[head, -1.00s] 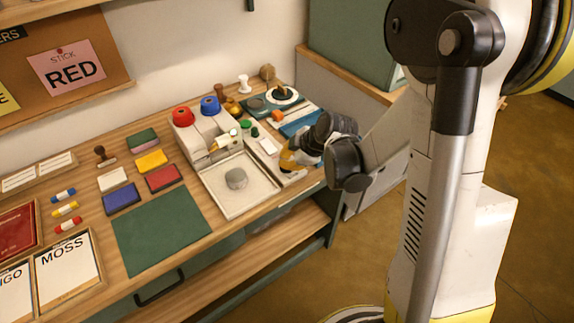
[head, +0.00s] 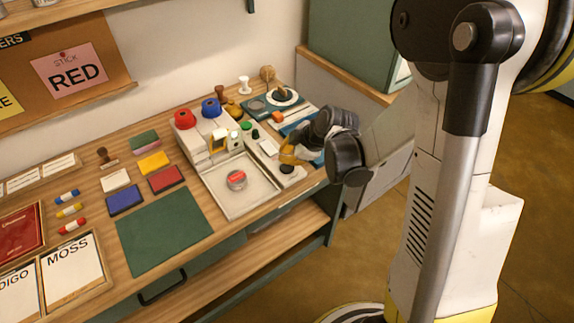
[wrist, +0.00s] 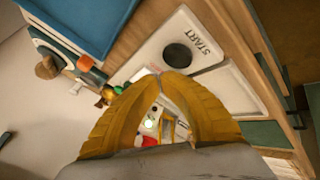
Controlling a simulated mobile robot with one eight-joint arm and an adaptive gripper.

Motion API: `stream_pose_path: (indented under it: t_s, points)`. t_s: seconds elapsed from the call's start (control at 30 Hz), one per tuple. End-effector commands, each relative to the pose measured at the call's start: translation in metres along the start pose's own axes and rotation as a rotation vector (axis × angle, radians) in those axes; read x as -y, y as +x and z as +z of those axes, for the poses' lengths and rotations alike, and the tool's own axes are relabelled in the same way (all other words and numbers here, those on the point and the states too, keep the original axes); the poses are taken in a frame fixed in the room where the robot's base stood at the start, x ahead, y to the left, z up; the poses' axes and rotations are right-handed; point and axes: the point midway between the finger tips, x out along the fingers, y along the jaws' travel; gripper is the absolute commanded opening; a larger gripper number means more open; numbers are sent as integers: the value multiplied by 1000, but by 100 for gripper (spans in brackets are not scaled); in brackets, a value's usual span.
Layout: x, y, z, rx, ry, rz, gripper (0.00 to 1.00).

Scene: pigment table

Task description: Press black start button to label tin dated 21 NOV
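The black start button (wrist: 177,56) sits on a white plate marked START in the wrist view; in the head view the button (head: 287,168) shows at the tray's right. My gripper (wrist: 163,76) has its yellow fingertips together, empty, just beside the button in the wrist view. In the head view my gripper (head: 288,154) appears just above the plate, with the button uncovered. A round tin (head: 236,180) stands on the white tray (head: 238,205) of the labelling machine (head: 205,135). Its top carries a red label; no date is readable.
Red (head: 184,119) and blue (head: 211,107) knobs top the machine. Coloured pads, including a red one (head: 166,179), lie to its left. A green mat (head: 165,235) lies in front. Stamps and a teal tray (head: 270,101) stand behind my gripper.

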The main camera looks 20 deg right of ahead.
Motion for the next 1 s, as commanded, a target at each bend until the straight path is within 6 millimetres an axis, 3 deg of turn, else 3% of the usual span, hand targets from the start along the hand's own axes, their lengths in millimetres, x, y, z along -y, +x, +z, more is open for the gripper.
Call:
stream_pose_path:
  t_s: [0.4,1.0]
  points:
    - [-18,-33,-18,0,0,0,0]
    - [-17,-32,-17,0,0,0,0]
